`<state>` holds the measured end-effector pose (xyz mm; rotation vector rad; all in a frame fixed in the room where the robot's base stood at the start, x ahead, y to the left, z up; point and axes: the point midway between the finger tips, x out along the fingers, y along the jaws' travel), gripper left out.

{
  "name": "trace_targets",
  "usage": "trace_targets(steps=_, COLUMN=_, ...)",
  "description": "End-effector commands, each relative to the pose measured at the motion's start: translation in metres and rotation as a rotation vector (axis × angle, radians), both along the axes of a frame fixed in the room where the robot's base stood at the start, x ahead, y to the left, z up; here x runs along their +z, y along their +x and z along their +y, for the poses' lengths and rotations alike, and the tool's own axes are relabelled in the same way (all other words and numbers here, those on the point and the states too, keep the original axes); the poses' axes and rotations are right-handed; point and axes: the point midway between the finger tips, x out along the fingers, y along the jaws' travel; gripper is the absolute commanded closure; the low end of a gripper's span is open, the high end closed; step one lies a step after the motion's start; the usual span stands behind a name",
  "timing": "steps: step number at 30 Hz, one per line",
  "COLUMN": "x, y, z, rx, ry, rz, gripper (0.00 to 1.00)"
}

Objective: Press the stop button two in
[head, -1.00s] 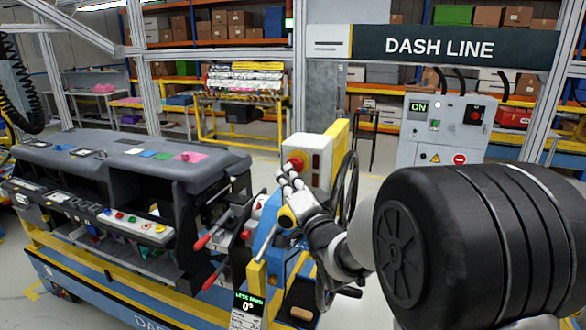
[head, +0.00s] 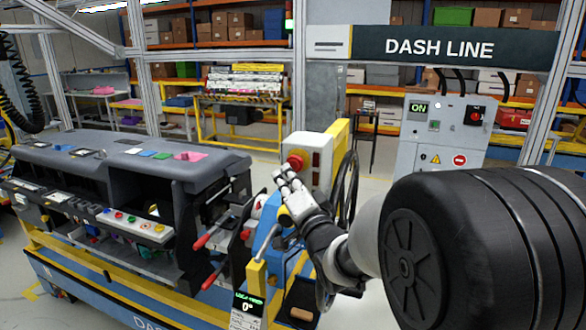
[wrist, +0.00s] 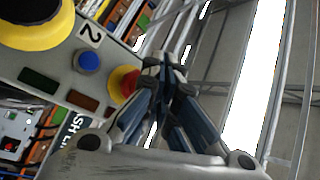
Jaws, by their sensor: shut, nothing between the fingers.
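A red stop button (head: 296,160) with a yellow collar is on the face of a white box (head: 325,147) in the head view. The wrist view shows a red button on a yellow collar (wrist: 124,82), partly behind a finger, on a panel marked 2 (wrist: 90,34). A blue button (wrist: 88,61) is beside it. My gripper (head: 281,176) is shut and empty, with its fingertips just below and left of the red button in the head view. The shut fingers also show in the wrist view (wrist: 166,68). I cannot tell whether they touch the button.
A large yellow collar (wrist: 35,25) is at the wrist view's upper left. The dashboard (head: 130,155) sits on a blue and yellow cart at left, with red-handled levers (head: 203,240) near my arm. A steering wheel (head: 345,190) is behind the box. A grey cabinet (head: 445,130) stands at right.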

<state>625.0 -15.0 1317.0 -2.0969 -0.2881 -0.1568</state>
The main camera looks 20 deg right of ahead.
Motion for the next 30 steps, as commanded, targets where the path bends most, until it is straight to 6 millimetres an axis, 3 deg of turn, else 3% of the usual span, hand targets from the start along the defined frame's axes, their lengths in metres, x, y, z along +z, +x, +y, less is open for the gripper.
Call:
trace_targets(steps=8, x=0.0, y=-0.001, z=0.001, rx=0.001, ry=0.0, rz=-0.001, gripper=1.0)
trace_targets(steps=21, x=0.0, y=-0.034, z=0.026, rx=0.002, ry=0.0, rz=-0.003, gripper=1.0)
trace_targets(steps=30, x=0.0, y=-0.041, z=0.029, rx=-0.001, ry=0.001, rz=0.001, gripper=1.0)
